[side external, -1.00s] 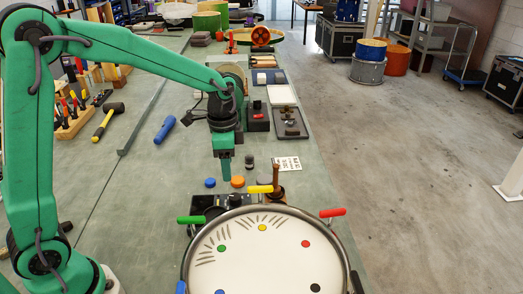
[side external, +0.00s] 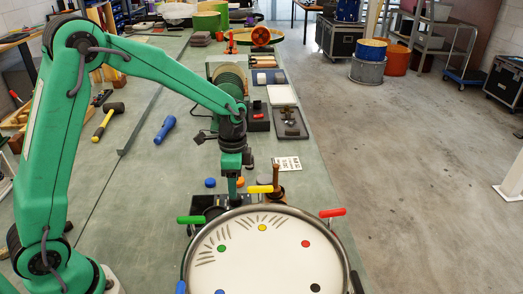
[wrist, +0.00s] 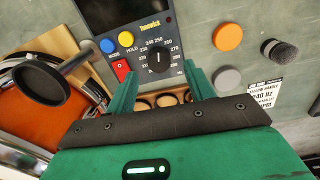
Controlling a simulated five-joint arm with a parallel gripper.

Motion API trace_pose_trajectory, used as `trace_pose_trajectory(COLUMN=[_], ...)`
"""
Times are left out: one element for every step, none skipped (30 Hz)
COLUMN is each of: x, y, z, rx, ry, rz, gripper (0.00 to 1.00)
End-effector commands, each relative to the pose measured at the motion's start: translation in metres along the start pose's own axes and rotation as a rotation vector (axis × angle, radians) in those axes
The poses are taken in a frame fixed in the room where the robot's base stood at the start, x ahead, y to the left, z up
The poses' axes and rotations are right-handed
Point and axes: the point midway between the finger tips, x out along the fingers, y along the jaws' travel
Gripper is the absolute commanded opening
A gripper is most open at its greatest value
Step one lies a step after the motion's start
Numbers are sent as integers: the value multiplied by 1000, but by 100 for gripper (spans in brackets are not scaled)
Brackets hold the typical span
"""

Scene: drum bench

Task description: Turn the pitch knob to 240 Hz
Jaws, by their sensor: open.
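The pitch knob (wrist: 158,60) is black with a white pointer mark, on a dark panel (wrist: 108,14) printed with numbers; 240 and 250 show above it. The pointer looks roughly upward, but I cannot tell its exact value. My gripper (wrist: 160,77) is open, its two green fingers on either side of the knob and apart from it in the picture. I cannot tell how far above the panel the fingertips are. In the side view, my gripper (side external: 232,190) points down at the dark panel box behind the drum (side external: 265,262); the knob is hidden there.
Red (wrist: 122,70), yellow (wrist: 126,39) and blue (wrist: 107,46) buttons sit left of the knob. A round black piece on a rod (wrist: 40,85) is farther left. Orange (wrist: 228,37) and grey (wrist: 227,79) discs and a printed card (wrist: 265,93) lie to the right.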

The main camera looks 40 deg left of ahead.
Motion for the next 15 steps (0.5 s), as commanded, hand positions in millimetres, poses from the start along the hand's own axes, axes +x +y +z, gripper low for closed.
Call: trace_pose_trajectory(x=[8, 11, 16, 19, 22, 26, 29, 31, 34, 35, 37, 38, 39, 40, 40], y=[1, 1, 1, 1, 1, 1, 1, 1, 1, 1, 1, 1, 1, 1, 1], z=[0, 0, 0, 0, 0, -1, -1, -1, -1, -1, -1, -1, -1, -1, -1], rx=[0, 0, 0, 0, 0, 0, 0, 0, 0, 0, 0, 0, 0, 0, 0], ry=[-2, -3, -2, -2, -2, -2, -1, -2, -1, -1, 0, 0, 0, 0, 0], rz=[2, 3, 1, 1, 2, 1, 1, 1, 1, 1, 0, 0, 0, 0, 0], gripper=[53, 53, 53, 53, 53, 53, 53, 53, 53, 53, 53, 53, 53, 53, 53])
